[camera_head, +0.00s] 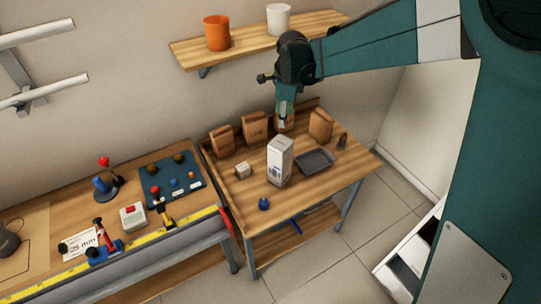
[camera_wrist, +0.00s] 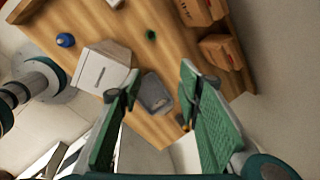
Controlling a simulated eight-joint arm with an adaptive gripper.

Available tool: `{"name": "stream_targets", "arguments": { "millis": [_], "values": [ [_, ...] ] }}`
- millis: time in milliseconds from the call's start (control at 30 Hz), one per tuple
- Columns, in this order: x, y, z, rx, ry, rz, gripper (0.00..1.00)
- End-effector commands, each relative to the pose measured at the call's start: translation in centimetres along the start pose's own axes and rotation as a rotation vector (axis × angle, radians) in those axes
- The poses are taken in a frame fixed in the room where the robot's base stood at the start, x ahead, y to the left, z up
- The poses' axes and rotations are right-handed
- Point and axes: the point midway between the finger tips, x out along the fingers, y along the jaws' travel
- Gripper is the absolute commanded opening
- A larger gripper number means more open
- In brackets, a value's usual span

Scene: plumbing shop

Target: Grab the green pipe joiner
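A small green ring-like piece (camera_wrist: 150,35), which looks like the green pipe joiner, lies on the wooden table (camera_wrist: 60,17) in the wrist view. It is beyond my fingertips, near the paper bags. I cannot make it out in the head view, where the tall white box (camera_head: 281,162) may hide it. My gripper (camera_wrist: 160,82) is open, with its two green fingers apart and nothing between them. In the head view my gripper (camera_head: 283,120) points down above the back of the table, in front of the bags.
The white box (camera_wrist: 102,68) and a grey tray (camera_head: 316,160) stand near the gripper. Brown paper bags (camera_head: 255,131) line the table's back. A blue piece (camera_head: 263,204) lies at the front, a small box (camera_head: 242,170) at left. A shelf (camera_head: 255,40) with pots hangs above.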

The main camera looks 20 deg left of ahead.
Motion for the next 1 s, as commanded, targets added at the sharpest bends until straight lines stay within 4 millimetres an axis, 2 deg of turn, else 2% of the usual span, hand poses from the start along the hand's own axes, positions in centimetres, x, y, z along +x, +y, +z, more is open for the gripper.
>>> {"name": "stream_targets", "arguments": {
  "millis": [200,700,833,1000],
  "values": [
    [4.2,-0.4,1.7,0.093,0.014,0.04,0.34],
    [14.6,0.3,3.8,0.316,0.075,0.137,0.34],
    [16.5,0.7,4.1,0.358,0.09,0.155,0.34],
    [17.7,0.9,4.2,0.384,0.1,0.164,0.34]
  ]
}}
